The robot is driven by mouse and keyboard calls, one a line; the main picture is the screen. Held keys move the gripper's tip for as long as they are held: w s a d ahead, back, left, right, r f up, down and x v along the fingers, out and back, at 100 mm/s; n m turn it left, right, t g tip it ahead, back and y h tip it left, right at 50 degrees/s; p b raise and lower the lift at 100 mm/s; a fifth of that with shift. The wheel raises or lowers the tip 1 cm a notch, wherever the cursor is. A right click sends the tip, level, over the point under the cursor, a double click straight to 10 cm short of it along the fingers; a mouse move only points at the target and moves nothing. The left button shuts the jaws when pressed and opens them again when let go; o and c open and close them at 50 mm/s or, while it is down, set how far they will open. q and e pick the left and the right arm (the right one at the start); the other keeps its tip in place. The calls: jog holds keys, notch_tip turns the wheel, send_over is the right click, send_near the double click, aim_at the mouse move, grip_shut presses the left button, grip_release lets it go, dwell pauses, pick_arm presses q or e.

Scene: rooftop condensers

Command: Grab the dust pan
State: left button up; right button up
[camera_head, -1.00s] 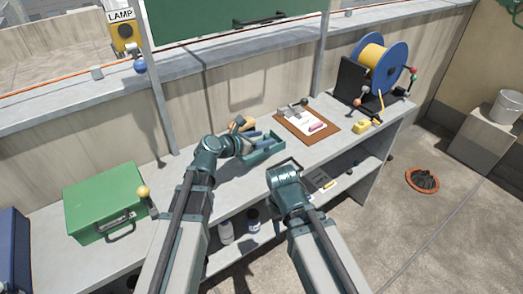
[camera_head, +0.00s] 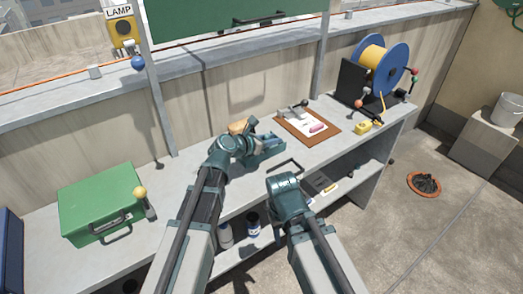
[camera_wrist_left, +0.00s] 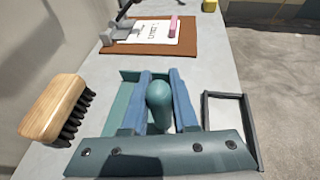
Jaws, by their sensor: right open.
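The teal dust pan (camera_head: 268,152) lies on the grey bench left of the clipboard. In the left wrist view its raised rounded handle (camera_wrist_left: 160,100) stands between the two blue fingers of my left gripper (camera_wrist_left: 161,80), which reach down over the pan. The handle's end hides the fingers' inner faces, so I cannot tell whether they touch it. In the head view my left gripper (camera_head: 254,143) is at the pan. My right gripper (camera_head: 287,178) is in front of the bench edge, apart from the pan; it is open, its fingertips mostly hidden.
A wooden brush (camera_wrist_left: 55,108) with black bristles lies left of the pan. A dark rectangular frame (camera_wrist_left: 244,120) is right of it. The brown clipboard (camera_head: 318,133), yellow-blue reel (camera_head: 383,66) and yellow tape measure (camera_head: 362,127) are farther right. A green case (camera_head: 98,200) stands left.

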pick_arm(q)
grip_shut()
dwell(1.0)
